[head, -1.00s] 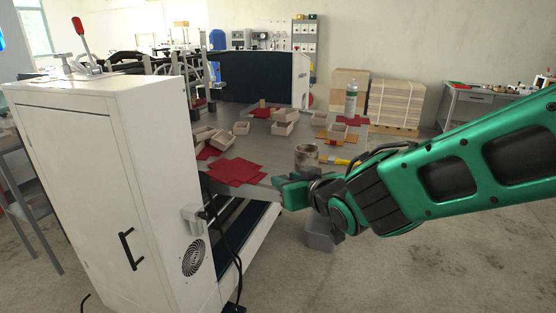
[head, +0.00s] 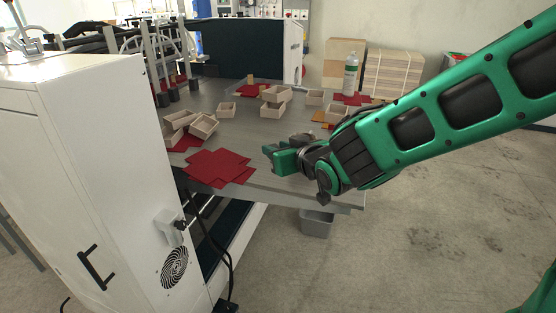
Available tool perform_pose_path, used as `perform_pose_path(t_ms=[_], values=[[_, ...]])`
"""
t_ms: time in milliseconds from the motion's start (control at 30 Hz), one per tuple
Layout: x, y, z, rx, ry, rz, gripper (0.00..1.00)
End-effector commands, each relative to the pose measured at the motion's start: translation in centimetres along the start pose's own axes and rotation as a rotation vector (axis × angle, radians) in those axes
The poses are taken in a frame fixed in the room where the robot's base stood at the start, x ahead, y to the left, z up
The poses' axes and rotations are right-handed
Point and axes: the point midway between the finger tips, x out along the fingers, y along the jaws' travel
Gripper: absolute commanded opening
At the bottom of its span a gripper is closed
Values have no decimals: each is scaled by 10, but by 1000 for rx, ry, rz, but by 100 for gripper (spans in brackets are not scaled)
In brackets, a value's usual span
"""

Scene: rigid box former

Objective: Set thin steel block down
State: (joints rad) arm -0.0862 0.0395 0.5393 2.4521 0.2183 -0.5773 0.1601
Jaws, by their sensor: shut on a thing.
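My gripper (head: 280,160) has green fingers and is low over the near right part of the grey table (head: 245,128), to the right of a stack of red sheets (head: 217,167). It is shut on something. The thin steel block cannot be made out; whatever is between the fingers is hidden by the fingers and the wrist. I cannot tell whether the held thing touches the table top.
Several small open boxes (head: 204,126) stand on the table's far and left parts. A bottle (head: 351,73) stands at the back right. A white cabinet (head: 95,150) is at the left. A grey bin (head: 317,222) is below the table's front edge. Bare table lies beyond the gripper.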

Motion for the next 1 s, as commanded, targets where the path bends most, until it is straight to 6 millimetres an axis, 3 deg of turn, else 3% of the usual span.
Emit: perform_pose_path(t_ms=[433,667,1000], values=[[71,35,19,2,0,2,2],[83,42,25,1,0,3,2],[95,42,59,1,0,3,2]])
